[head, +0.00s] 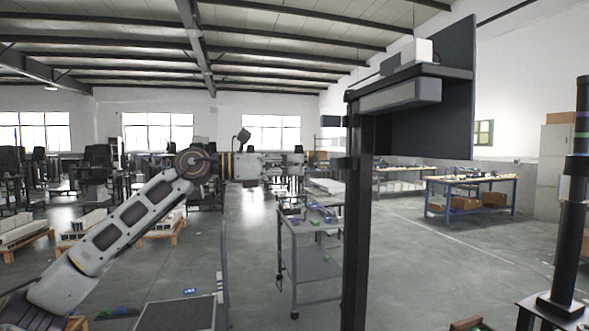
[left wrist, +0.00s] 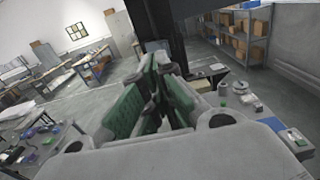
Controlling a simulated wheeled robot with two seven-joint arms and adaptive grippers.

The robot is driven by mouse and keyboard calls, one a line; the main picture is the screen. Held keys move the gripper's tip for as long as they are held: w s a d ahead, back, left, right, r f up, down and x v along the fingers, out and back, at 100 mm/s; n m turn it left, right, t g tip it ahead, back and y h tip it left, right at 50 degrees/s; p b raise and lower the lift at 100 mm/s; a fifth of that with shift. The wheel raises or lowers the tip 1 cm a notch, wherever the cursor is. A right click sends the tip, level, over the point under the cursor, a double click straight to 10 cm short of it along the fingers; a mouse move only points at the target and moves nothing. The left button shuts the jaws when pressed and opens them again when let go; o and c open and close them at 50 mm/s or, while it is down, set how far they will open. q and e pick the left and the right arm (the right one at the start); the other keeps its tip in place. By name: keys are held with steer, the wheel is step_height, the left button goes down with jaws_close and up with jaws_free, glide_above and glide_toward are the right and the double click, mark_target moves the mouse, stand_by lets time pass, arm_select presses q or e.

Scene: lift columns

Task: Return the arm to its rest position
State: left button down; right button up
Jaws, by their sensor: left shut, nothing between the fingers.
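My left arm (head: 130,220) comes in from the left of the head view and reaches up, then bends level to the right. My left gripper (head: 292,165) points right at mid-height, a little left of the black column (head: 357,210). Its fingers (left wrist: 160,100) show green inner pads in the left wrist view and are shut with nothing held. The gripper is in the air, above and behind the grey cart in the picture. My right gripper does not show in either view.
The black column carries a shelf (head: 400,88) with a white box (head: 415,50) and a dark panel. A grey cart (head: 312,268) with small items stands left of it. Workbenches (head: 470,183) stand at the right back. Shelving (left wrist: 240,45) shows in the wrist view. Open floor (head: 420,260) lies right of the column.

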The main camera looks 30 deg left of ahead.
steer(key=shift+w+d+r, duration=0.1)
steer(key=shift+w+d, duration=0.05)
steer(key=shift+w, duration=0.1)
